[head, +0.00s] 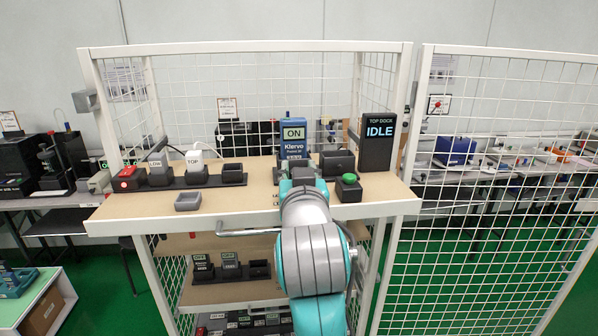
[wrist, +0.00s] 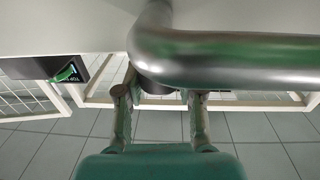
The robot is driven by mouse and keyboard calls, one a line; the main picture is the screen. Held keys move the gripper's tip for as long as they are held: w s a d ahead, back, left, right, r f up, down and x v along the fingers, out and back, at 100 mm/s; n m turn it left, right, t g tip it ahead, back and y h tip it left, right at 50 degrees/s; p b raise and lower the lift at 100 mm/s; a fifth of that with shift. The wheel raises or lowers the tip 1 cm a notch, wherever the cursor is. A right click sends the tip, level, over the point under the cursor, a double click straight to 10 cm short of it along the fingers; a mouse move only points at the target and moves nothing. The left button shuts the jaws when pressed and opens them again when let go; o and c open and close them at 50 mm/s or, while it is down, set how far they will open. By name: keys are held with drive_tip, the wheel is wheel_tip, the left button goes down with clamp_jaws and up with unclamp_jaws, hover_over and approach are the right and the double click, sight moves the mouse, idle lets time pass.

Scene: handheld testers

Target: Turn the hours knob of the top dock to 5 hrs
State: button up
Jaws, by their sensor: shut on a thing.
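The black display (head: 379,133) at the right of the top shelf reads TOP DOCK and IDLE. A blue tester (head: 293,148) with ON on its screen stands left of it. My gripper (head: 298,175) is in front of the tester, and my arm hides the dock's front and the hours knob there. In the wrist view my gripper's two fingers (wrist: 158,97) stand either side of a dark round piece (wrist: 155,87), mostly hidden behind a thick silver bar (wrist: 230,58). The fingers are shut on this piece. I cannot read any hours mark or pointer.
A green button on a black box (head: 348,187) sits right of my gripper. A dark rack (head: 204,180) with small packs and a red button (head: 128,179) is at the left. A grey tray (head: 188,201) lies in front. White mesh panels (head: 490,190) flank the right.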

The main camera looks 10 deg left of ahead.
drive_tip(key=o, duration=1.2)
drive_tip(key=shift+c, duration=0.2)
drive_tip(key=v, duration=1.2)
